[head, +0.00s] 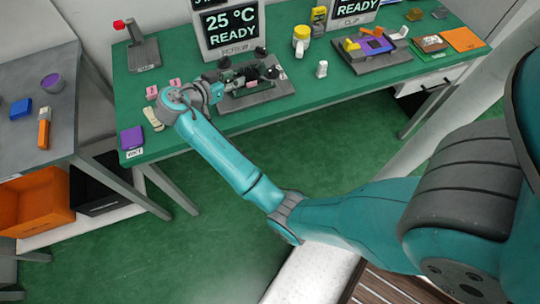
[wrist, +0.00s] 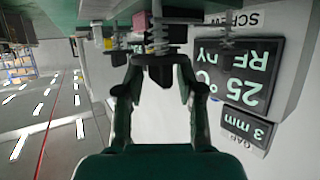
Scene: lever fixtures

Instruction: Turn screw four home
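The screw fixture (head: 262,88) is a grey plate with a dark block and several black knobs, on the green bench in the head view. My gripper (head: 214,91) is at the left end of this fixture. In the wrist view, my gripper (wrist: 159,78) has its two fingers on either side of a dark screw knob (wrist: 159,74), apparently with small gaps beside it. The knob lies between the fingertips. Other screws with spring-like shafts (wrist: 110,42) show beside it. I cannot read which knob is number four.
A display reading 25 °C READY (head: 231,28) stands behind the fixture; it also shows in the wrist view (wrist: 245,75). A red-tipped lever (head: 139,45), a yellow-topped bottle (head: 301,40), a white piece (head: 321,69) and a purple block (head: 131,138) share the bench.

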